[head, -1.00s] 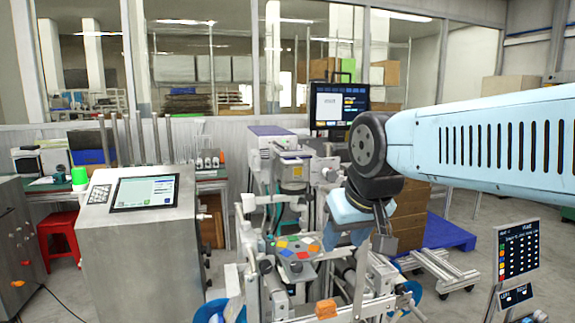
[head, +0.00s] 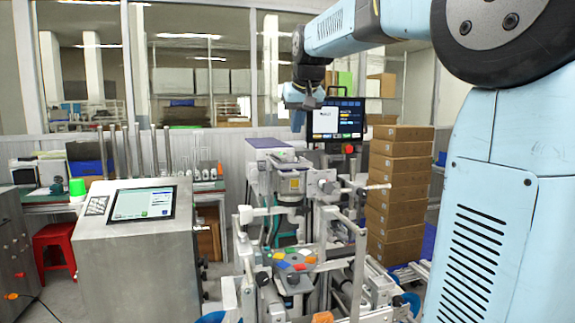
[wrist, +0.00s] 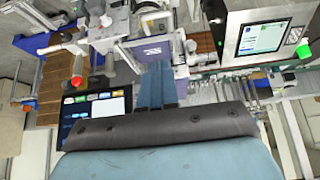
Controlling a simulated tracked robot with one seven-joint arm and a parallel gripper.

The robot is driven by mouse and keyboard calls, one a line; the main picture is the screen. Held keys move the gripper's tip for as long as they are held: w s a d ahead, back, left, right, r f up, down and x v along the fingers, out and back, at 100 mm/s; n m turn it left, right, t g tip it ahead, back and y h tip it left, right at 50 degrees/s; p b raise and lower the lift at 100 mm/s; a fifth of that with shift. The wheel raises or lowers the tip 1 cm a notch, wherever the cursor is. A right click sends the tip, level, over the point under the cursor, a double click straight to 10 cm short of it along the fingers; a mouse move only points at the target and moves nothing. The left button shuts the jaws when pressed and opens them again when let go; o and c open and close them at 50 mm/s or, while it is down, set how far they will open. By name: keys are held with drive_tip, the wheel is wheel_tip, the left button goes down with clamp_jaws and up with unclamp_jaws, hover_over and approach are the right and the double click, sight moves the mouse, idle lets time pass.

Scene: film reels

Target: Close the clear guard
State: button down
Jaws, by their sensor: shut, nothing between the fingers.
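The clear guard is hard to make out. A thin pale metal frame (head: 359,272) on the right front of the machine may be its edge; I cannot tell whether a clear pane fills it. The machine (head: 291,190) stands in the middle of the head view, with coloured pads on a low plate. My gripper (head: 298,119) is raised above and behind the machine's top in the picture, left of the monitor. Its blue fingers (wrist: 155,86) are together and empty in the wrist view, and touch nothing that I can see.
A steel cabinet with a screen (head: 142,203) stands left of the machine. A monitor (head: 337,121) and stacked cartons (head: 397,190) are behind on the right. A red stool (head: 54,250) is at far left. My arm fills the right side of the head view.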

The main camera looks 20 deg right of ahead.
drive_tip(key=x, duration=1)
drive_tip(key=shift+w+r, duration=0.1)
drive_tip(key=shift+w, duration=0.15)
drive_tip(key=f, duration=0.4)
drive_tip(key=shift+s, duration=0.4)
